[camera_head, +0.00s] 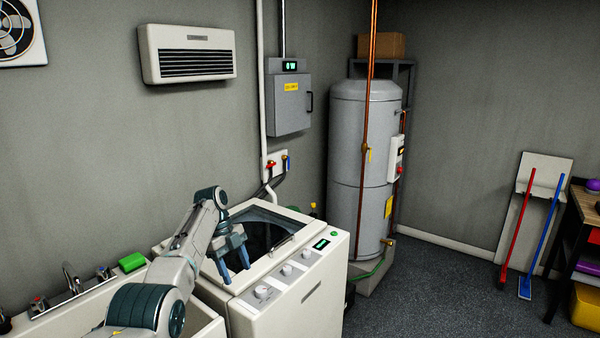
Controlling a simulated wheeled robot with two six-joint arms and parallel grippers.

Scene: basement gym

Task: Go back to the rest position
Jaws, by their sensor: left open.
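My left gripper (236,270) is open, with its two blue-grey fingers pointing down. It appears empty and hangs in front of the washing machine's left part, over its top near the lid. My left arm comes in from the lower left, across the sink. The white washing machine (318,300) has a dark top lid, and several knobs and a small green display on its front panel. My right gripper does not show.
A white sink (60,318) with taps and a green sponge (132,262) stands left of the washer. A grey water heater (360,160) stands in the corner. A shelf table (583,205) is at the right edge. The dark floor (440,290) between is clear.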

